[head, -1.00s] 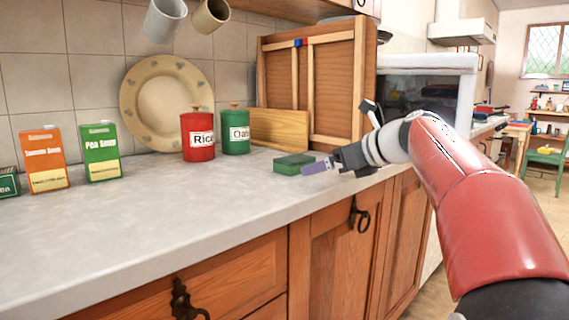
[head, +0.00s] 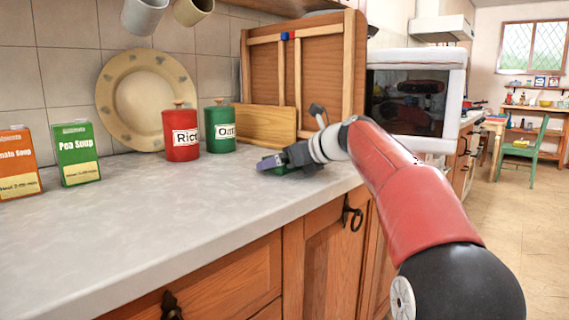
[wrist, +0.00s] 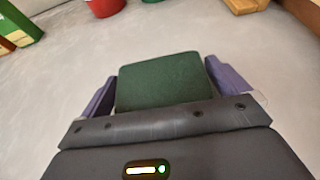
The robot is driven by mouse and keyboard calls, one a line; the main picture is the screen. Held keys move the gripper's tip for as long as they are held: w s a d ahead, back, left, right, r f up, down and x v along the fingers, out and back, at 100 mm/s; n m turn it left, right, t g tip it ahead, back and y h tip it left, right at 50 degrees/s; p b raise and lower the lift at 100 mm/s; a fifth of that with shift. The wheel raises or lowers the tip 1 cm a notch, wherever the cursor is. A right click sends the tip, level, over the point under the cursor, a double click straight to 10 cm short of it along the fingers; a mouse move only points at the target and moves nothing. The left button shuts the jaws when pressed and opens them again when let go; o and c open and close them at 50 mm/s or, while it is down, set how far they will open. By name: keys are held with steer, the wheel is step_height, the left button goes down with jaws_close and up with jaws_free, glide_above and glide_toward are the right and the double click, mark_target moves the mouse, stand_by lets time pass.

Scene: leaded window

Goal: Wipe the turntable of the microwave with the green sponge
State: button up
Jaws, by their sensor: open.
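The green sponge (wrist: 160,80) lies on the counter and shows between my gripper's two purple fingers in the wrist view. In the head view only a little of the sponge (head: 283,170) shows; my gripper hides the rest. My gripper (head: 268,163) is open, low over the counter, with a finger on either side of the sponge. It also shows in the wrist view (wrist: 165,85). The microwave (head: 416,100) stands behind and to the right of my arm. Its dark glass front appears closed, and no turntable can be made out.
A red rice canister (head: 180,135) and a green oats canister (head: 221,130) stand behind the gripper, near a wooden board (head: 262,124). Soup boxes (head: 76,153) stand at the left. The front left of the counter (head: 150,225) is clear.

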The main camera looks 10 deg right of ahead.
steer(key=c, duration=0.9)
steer(key=shift+o, duration=0.2)
steer(key=shift+r, duration=0.15)
